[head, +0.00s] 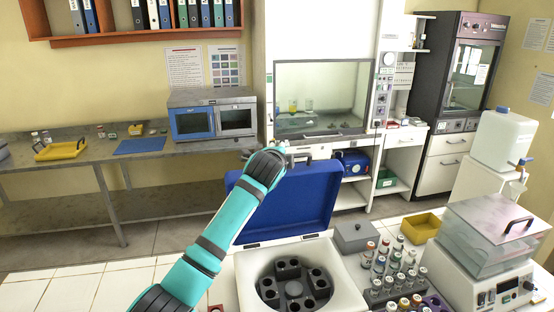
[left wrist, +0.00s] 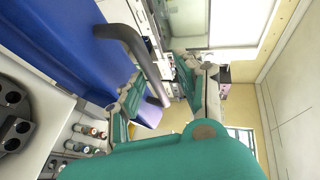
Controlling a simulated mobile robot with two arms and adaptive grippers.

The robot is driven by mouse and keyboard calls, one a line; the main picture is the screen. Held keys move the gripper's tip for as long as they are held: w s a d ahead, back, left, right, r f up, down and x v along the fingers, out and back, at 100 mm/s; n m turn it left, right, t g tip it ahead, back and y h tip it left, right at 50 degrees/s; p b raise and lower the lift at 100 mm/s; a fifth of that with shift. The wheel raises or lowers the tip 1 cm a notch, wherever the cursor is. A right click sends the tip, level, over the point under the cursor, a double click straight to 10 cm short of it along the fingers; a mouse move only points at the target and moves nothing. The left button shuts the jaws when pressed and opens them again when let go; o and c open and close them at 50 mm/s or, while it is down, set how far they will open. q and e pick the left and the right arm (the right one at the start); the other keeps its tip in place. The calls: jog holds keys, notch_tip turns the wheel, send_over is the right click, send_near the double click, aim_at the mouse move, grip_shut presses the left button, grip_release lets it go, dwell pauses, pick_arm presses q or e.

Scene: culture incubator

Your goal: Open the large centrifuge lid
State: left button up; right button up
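The large centrifuge (head: 345,285) stands on the near tiled bench, its rotor (head: 294,288) with several dark holders exposed. Its blue lid (head: 310,200) is raised, hinged at the back of the housing. In the left wrist view the lid's inner side (left wrist: 60,45) fills the upper left, with a grey bar handle (left wrist: 130,50) at its edge. My left gripper (head: 284,154) is at the lid's top edge, its fingers mostly hidden by my arm. In the left wrist view the gripper (left wrist: 157,72) has its fingers apart on either side of the handle. My right gripper is not in view.
Right of the centrifuge are a rack of capped tubes (head: 396,282), a grey box (head: 356,236), a yellow tray (head: 420,227) and a clear-lidded bath (head: 490,245). The bench left of the centrifuge is mostly clear. A fume hood (head: 322,95) stands behind.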

pick_arm(q)
jog(key=v, duration=0.7)
jog(key=shift+d+f, duration=0.1)
